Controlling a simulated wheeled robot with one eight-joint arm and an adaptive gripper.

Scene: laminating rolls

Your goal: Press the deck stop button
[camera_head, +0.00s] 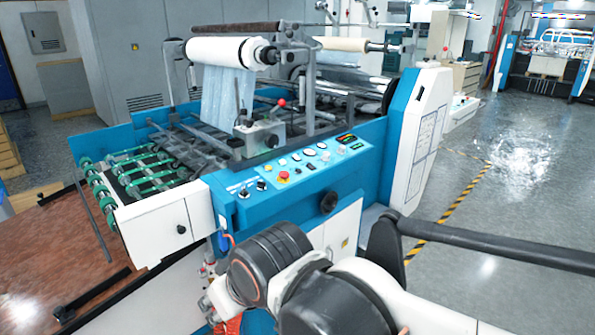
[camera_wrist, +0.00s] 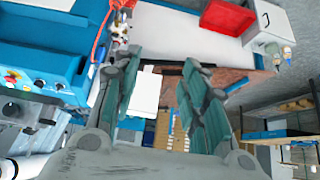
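The laminating machine's blue control panel (camera_head: 310,165) faces me in the head view. A red button on a yellow base (camera_head: 283,176) sits on its left part, among several small white, green and dark buttons. The labels are too small to read, so I cannot tell which button is the deck stop. In the wrist view, the blue panel (camera_wrist: 40,72) is tilted at the far left, with a red button (camera_wrist: 12,76) near the edge. My gripper (camera_wrist: 160,65) is open and empty, its grey-green fingers apart and well to the right of the panel. The gripper itself is not clear in the head view.
A red lever knob (camera_head: 281,103) stands above the panel, and a black hand knob (camera_head: 328,202) sticks out below it. A brown deck (camera_head: 45,250) lies at the left. Grey floor (camera_head: 480,220) is open at the right. A red bin (camera_wrist: 228,17) shows in the wrist view.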

